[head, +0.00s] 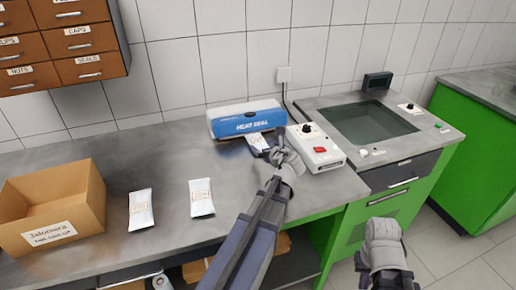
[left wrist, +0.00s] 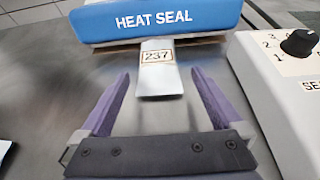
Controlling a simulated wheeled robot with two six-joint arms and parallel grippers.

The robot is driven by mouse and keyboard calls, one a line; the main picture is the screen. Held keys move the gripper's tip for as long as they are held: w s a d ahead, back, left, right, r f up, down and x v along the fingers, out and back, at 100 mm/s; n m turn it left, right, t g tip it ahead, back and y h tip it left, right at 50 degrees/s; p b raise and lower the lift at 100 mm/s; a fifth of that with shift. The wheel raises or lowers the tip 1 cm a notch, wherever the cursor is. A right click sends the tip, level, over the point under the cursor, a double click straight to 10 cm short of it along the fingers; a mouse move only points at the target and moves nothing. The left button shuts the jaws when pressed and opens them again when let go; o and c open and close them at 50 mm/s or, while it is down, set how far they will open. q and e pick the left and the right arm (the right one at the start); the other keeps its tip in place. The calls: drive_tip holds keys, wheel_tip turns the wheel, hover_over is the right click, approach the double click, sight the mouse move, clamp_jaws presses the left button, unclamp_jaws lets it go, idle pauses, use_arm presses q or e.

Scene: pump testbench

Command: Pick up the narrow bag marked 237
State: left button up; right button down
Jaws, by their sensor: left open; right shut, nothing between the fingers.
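The narrow white bag marked 237 (left wrist: 159,72) lies in front of the blue heat sealer (left wrist: 155,20), its far end at or under the sealer's front edge. In the head view the bag (head: 257,141) is partly hidden by my left gripper (head: 275,152). In the left wrist view the left fingers are open, one on each side of the bag's line, with the bag's near end between them and gaps on both sides. My right gripper (head: 383,247) is low at the right, in front of the green cabinet, shut and empty.
A white control box (head: 316,149) with a knob and red switch stands close right of the bag. Two other white bags (head: 141,209) (head: 202,198) lie left on the grey bench. A cardboard box (head: 52,205) stands at far left. A sink-like recess (head: 370,124) is at right.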

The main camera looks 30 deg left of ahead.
sight(258, 141)
use_arm(q)
drive_tip(key=shift+b+x, duration=0.5)
drive_tip(key=shift+x, duration=0.75)
drive_tip(key=shift+b+x, duration=0.95)
drive_tip(key=shift+x, duration=1.75)
drive_tip(key=shift+s+a+r, duration=0.1)
drive_tip(key=shift+s, duration=0.1)
drive_tip(key=c, duration=1.4)
drive_tip(key=shift+r, duration=0.15)
